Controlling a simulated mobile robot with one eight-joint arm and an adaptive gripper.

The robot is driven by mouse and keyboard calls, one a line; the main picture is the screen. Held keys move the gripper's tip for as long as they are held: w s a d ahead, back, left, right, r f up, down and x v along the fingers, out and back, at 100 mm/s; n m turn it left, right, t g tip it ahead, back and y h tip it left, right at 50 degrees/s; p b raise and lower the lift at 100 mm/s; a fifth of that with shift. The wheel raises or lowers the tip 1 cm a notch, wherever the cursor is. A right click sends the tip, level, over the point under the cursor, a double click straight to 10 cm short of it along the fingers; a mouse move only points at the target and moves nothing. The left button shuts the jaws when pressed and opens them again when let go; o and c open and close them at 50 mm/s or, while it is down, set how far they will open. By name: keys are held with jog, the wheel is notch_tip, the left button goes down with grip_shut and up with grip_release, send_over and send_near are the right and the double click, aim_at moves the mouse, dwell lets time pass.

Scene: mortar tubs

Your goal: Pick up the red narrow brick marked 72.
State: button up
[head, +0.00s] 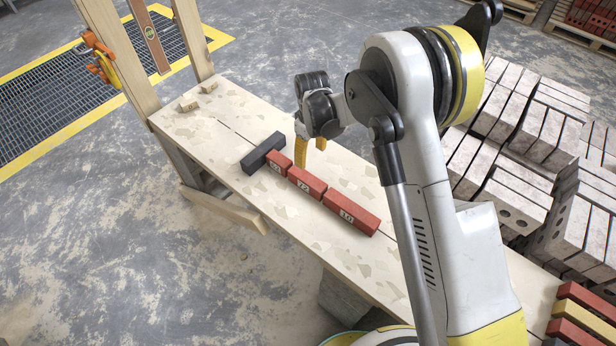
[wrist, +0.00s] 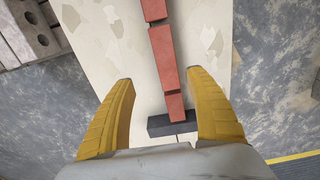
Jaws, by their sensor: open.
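The red narrow brick marked 72 (head: 311,182) lies in the middle of a row of red bricks on the pale bench. In the wrist view the middle red brick (wrist: 164,60) appears to be this one; its number does not show there. My gripper (head: 310,146) is open and empty, above the bench near the row in the head view. In the wrist view my gripper's yellow fingers (wrist: 162,76) stand apart on either side of the row. I cannot tell its exact height above the bricks.
A shorter red brick (head: 279,163) and a dark brick (head: 257,157) lie at one end of the row. A red brick marked 10 (head: 352,212) lies at the other. The bench (head: 215,140) has free room beside the row. Grey block stacks (head: 520,130) stand right.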

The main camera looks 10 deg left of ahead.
aim_at(307, 178)
jog(key=f, duration=0.2)
jog(key=f+b, duration=0.1)
jog(key=f, duration=0.2)
jog(key=a+f, duration=0.1)
jog(key=f, duration=0.1)
jog(key=shift+s+f+b, duration=0.15)
jog(key=shift+f+b, duration=0.1)
jog(key=shift+b, duration=0.15)
jog(key=f+b, duration=0.1)
jog(key=f, duration=0.2)
jog(key=f+b, duration=0.1)
jog(key=f, duration=0.1)
jog(key=shift+s+f+b, duration=0.25)
jog(key=shift+f+b, duration=0.05)
jog(key=shift+b, duration=0.05)
jog(key=shift+r, duration=0.1)
grip_shut()
